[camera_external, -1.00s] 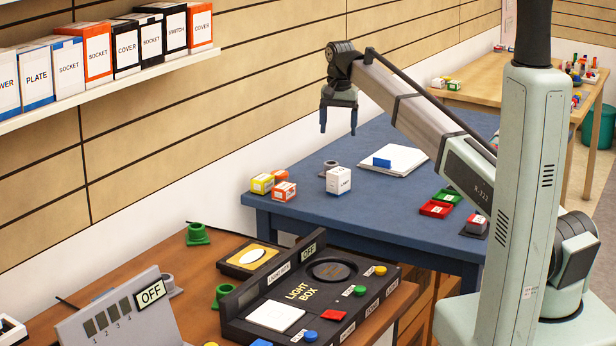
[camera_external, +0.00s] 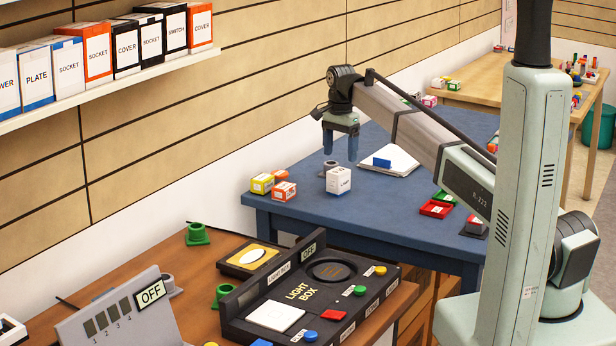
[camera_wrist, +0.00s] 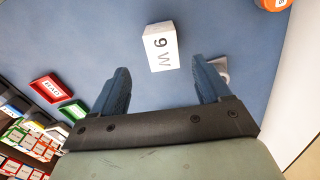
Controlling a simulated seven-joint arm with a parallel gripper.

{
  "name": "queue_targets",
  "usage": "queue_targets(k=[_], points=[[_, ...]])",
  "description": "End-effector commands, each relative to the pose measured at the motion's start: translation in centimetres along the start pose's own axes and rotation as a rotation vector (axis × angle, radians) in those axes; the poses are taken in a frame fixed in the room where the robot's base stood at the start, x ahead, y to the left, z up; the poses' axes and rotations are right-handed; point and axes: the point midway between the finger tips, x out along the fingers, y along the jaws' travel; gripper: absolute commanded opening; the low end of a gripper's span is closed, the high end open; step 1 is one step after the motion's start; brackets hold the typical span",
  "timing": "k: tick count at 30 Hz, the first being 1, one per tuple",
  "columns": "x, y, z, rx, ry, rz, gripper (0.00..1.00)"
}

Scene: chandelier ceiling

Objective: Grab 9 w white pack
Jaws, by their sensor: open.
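The white pack (camera_external: 338,181) stands on the blue table, left of the table's middle, in the external view. In the wrist view the white pack (camera_wrist: 161,46) shows the print "9 W" on its side, ahead of and between my fingers. My gripper (camera_external: 341,155) is above the table near the pack, apart from it, with its fingers pointing down. In the wrist view my gripper (camera_wrist: 163,78) has its two dark blue fingers apart with nothing between them.
Yellow and orange boxes (camera_external: 273,184) sit left of the pack. A grey holder (camera_external: 328,170) stands just behind it. A white pad with a blue block (camera_external: 392,160) lies to the right. Red and green trays (camera_external: 437,208) lie near the right edge. The table between is clear.

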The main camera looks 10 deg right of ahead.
Motion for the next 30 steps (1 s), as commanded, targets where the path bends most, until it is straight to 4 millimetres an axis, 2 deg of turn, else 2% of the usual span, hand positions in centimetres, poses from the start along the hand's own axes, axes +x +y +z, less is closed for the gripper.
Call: queue_targets(k=[4, 14, 24, 30], points=[[1.7, 0.0, 0.0, -0.001, 0.0, 0.0, 0.77], [3.1, -0.1, 0.0, -0.001, 0.0, 0.0, 0.77], [7.2, -0.3, 0.1, -0.001, 0.0, 0.0, 0.77], [7.5, -0.4, 0.1, -0.001, 0.0, -0.001, 0.77]])
